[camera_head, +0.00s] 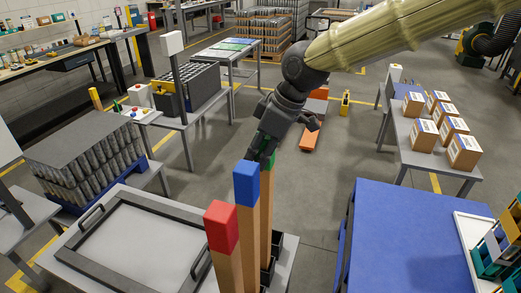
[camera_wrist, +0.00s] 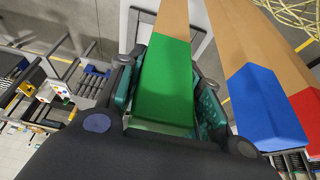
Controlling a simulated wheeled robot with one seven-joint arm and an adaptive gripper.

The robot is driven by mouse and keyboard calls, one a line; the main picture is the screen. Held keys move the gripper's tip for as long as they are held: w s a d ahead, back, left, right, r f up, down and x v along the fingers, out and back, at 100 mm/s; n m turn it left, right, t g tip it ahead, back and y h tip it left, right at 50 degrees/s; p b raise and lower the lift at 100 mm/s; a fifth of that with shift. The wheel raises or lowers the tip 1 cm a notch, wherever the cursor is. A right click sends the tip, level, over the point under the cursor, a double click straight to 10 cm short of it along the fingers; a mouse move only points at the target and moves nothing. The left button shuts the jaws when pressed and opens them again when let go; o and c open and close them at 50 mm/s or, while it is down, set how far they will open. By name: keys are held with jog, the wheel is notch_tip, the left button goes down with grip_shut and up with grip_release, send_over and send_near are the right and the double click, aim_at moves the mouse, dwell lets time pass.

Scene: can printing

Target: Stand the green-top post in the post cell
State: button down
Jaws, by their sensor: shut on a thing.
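The green-top post (camera_wrist: 166,82) is between the two fingers of my gripper (camera_wrist: 167,100), which is shut on its green end. Its tan shaft runs away from the gripper in the wrist view. In the head view, my gripper (camera_head: 268,150) is at the top of this post (camera_head: 267,212), and the post stands roughly upright behind the blue-top post (camera_head: 246,184). A black holder with open cells (camera_head: 286,247) is low beside the posts. The post's foot is hidden, so I cannot tell whether it is in a cell.
The red-top post (camera_head: 221,228) stands in front of the blue-top post. A framed grey tray with handles (camera_head: 88,212) lies on the table at left. A blue-topped table (camera_head: 410,235) stands at right, across a gap of floor. Boxes sit on a table (camera_head: 409,147) beyond.

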jog(key=shift+f, duration=0.15)
jog(key=c, duration=0.9)
grip_release()
jog(key=v, duration=1.2)
